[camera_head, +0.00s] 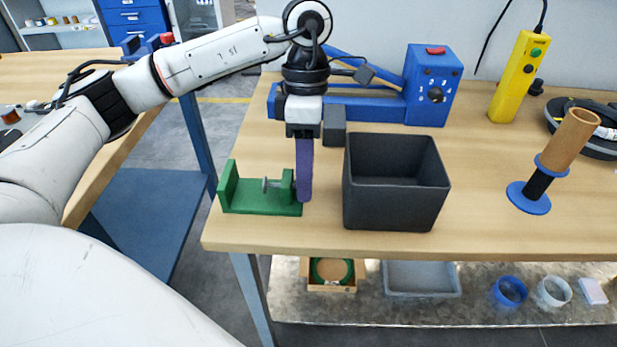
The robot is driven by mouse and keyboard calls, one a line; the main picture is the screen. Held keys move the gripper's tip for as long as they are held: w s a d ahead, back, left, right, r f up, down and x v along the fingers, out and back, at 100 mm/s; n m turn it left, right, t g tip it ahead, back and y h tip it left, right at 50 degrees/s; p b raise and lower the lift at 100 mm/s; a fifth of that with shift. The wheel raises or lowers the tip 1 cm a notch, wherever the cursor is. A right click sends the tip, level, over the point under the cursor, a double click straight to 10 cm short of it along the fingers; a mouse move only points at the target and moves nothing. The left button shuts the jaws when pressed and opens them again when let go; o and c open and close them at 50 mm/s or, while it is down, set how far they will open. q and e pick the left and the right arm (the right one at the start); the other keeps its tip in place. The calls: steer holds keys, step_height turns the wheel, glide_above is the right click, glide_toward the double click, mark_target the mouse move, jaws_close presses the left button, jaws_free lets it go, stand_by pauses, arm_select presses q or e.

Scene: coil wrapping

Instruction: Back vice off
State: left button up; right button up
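A green vice (258,207) stands at the front left of the wooden table, with upright jaws and a grey metal screw or handle (270,184) between them. My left gripper (305,197) points straight down at the right end of the vice, its purple fingers seen edge-on as one strip. The fingertips are right beside the vice's right end; I cannot tell whether they touch it. The gap between the fingers is hidden, so I cannot tell open from shut. My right gripper is not in view.
A black open bin (395,210) stands just right of my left gripper. Behind are a blue machine (432,88) and a yellow pendant control (519,78). A brown roll on a blue-flanged stand (567,140) is at right. A lower shelf (400,308) holds trays and rolls.

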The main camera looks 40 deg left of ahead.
arm_select(q)
steer(key=shift+w+g+h+p, duration=0.15)
steer(key=shift+g+h+p, duration=0.25)
steer(key=shift+g, duration=0.2)
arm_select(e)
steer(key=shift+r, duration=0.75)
arm_select(q)
steer(key=c, duration=0.6)
steer(key=t+b, duration=0.1)
steer(key=t+y+b, duration=0.1)
steer(key=b, duration=0.1)
steer(key=shift+s+d+f+t+y, duration=0.15)
steer(key=shift+s+t+y, duration=0.15)
steer(key=shift+r, duration=0.2)
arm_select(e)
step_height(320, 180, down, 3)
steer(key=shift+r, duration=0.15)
